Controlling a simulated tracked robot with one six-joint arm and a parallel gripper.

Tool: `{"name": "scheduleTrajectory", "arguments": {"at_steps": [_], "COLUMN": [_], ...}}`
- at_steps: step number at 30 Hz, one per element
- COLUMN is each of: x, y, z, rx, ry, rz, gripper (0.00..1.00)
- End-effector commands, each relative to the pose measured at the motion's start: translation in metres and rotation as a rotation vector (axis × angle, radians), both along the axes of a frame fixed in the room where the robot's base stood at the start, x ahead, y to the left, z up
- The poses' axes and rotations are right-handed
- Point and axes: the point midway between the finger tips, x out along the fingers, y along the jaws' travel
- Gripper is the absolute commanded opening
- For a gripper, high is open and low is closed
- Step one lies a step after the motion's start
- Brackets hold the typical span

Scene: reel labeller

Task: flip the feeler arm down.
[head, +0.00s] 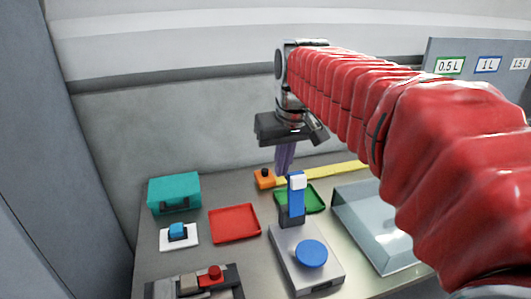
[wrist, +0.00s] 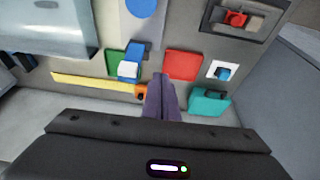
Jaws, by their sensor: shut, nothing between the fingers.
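The reel labeller has a grey base (head: 296,250) with a round blue disc (head: 311,253) on top, also in the wrist view (wrist: 141,7). Its feeler arm, blue with a white tip (head: 296,200), stands upright at the base's far end. The wrist view shows the arm (wrist: 131,58) from above. My gripper (head: 284,172) is shut and empty, with purple fingers pointing down. In the head view its fingertips appear just above and left of the arm's tip; in the wrist view the fingers (wrist: 161,78) lie to its right. No contact shows.
A red-knobbed unit (head: 211,276) stands in front.

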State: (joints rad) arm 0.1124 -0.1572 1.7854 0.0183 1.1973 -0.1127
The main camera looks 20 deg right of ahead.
Motion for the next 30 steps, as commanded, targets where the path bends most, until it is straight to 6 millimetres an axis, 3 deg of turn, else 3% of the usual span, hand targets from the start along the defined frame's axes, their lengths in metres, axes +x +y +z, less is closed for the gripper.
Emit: {"name": "scheduleTrajectory", "arguments": {"at_steps": [10, 18, 24, 30], "x": [0.077, 0.128, 0.149, 0.153], "y": [-0.033, -0.061, -0.075, -0.078], "z": [0.007, -0.001, -0.008, -0.009], "rx": [0.004, 0.012, 0.016, 0.018], "ry": [0.072, 0.126, 0.150, 0.155], "rz": [-0.002, -0.001, 0.001, 0.001], "gripper": [0.00, 0.00, 0.00, 0.00]}}
